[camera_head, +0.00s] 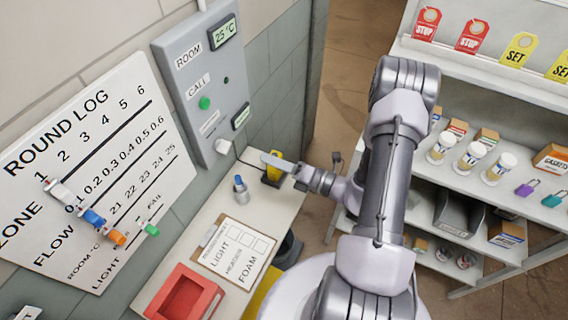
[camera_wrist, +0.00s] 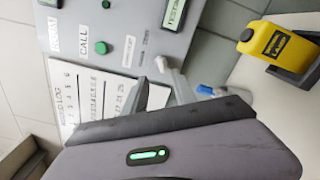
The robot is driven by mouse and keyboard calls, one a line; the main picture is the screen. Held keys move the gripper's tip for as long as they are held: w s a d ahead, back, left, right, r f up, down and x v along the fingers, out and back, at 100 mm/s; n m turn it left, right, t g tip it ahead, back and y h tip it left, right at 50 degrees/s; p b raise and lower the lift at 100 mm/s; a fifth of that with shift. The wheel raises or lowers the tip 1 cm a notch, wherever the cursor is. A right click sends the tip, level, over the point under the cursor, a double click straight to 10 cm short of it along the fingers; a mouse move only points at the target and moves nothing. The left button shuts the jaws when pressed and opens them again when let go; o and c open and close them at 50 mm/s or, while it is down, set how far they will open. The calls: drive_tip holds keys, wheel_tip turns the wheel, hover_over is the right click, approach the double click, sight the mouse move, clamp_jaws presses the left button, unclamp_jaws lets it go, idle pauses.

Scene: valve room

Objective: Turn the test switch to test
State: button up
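The grey wall panel (camera_head: 205,85) carries a ROOM display, a CALL label with a green button, and a small lower display. A pale knob (camera_head: 223,146), which looks like the test switch, sits at its lower edge. In the wrist view the panel (camera_wrist: 122,22) shows turned, with a display (camera_wrist: 174,13) that seems to read TEST. The knob (camera_wrist: 161,63) appears there just beyond my fingertips. My gripper (camera_head: 268,159) is to the right of the knob, apart from it. In the wrist view my gripper (camera_wrist: 159,84) shows two fingers with an empty gap between them.
A yellow container (camera_head: 274,167) in a dark holder stands on the bench (camera_head: 283,203), close to my gripper. A blue-capped bottle (camera_head: 240,190), a clipboard (camera_head: 238,252) and a red tray (camera_head: 186,295) are on the bench. The log board (camera_head: 110,165) is left, shelves (camera_head: 490,90) right.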

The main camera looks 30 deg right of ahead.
drive_tip(key=v, duration=0.4)
drive_tip(key=shift+s, duration=0.1)
drive_tip(key=s+a+r+n+g+y+b, duration=0.1)
drive_tip(key=s+a+r+n+g+b, duration=0.2)
drive_tip(key=a+n+g, duration=0.45)
drive_tip(key=s+a+r+n+g+y+b, duration=0.25)
drive_tip(key=a+r+n+g, duration=0.2)
drive_tip(key=a+n, duration=0.5)
drive_tip(key=s+d+r+n+t+h+b, duration=0.1)
drive_tip(key=s+n+h+b, duration=0.2)
drive_tip(key=n, duration=0.7)
drive_tip(key=s+d+r+n+t+h+b, duration=0.1)
drive_tip(key=s+r+n+h+b, duration=0.1)
drive_tip(key=s+n+h, duration=0.4)
drive_tip(key=n+h+b, duration=0.1)
drive_tip(key=n+h, duration=0.1)
drive_tip(key=n, duration=0.2)
drive_tip(key=shift+s+r+t, duration=0.2)
drive_tip(key=shift+s+t, duration=0.1)
drive_tip(key=shift+t, duration=0.1)
